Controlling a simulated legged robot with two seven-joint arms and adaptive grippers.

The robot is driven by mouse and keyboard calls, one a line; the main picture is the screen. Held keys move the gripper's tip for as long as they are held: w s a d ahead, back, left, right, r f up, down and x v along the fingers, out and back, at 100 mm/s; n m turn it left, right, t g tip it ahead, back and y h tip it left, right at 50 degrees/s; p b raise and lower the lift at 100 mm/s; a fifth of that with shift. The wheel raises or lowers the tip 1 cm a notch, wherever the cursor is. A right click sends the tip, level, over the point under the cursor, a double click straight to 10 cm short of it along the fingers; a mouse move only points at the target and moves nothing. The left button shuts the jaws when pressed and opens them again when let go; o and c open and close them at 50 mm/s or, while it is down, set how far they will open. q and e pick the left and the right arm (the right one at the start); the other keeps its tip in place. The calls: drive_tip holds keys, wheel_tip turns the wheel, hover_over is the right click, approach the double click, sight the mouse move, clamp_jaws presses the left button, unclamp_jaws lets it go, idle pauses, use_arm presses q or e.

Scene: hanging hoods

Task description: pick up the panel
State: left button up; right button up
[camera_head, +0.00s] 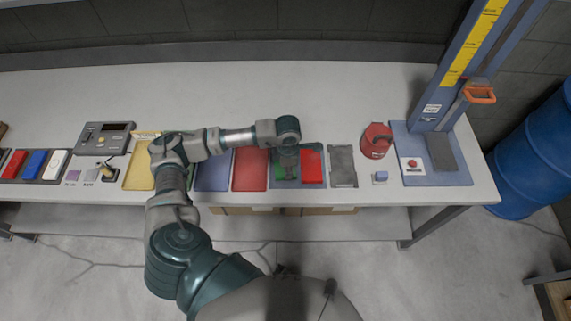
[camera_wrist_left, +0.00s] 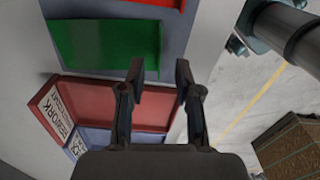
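A red panel (camera_head: 312,166) and a green panel (camera_head: 279,170) lie side by side in a blue-grey tray (camera_head: 300,186) on the bench. In the wrist view the green panel (camera_wrist_left: 105,45) is flat and mostly clear, and only an edge of the red panel (camera_wrist_left: 155,2) shows at the top. My left gripper (camera_head: 290,172) points down over this tray and partly covers the green panel. In the wrist view its two fingers (camera_wrist_left: 160,75) are apart with nothing between them. The task does not say which panel is meant. My right gripper is not in view.
Red (camera_head: 251,170), blue (camera_head: 213,172) and yellow (camera_head: 139,178) trays stand to the left. A grey plate (camera_head: 342,166), a red can (camera_head: 376,140) and a blue press stand (camera_head: 443,178) are to the right. The bench's back strip is clear.

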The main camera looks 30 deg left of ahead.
use_arm(q)
drive_tip(key=f, duration=0.2)
drive_tip(key=a+f, duration=0.1)
drive_tip(key=f, duration=0.2)
drive_tip(key=shift+p, duration=0.4)
drive_tip(key=shift+s+d+f, duration=0.1)
drive_tip(key=shift+d+f, duration=0.05)
drive_tip(key=shift+d, duration=0.3)
drive_tip(key=shift+c, duration=1.2)
clamp_jaws()
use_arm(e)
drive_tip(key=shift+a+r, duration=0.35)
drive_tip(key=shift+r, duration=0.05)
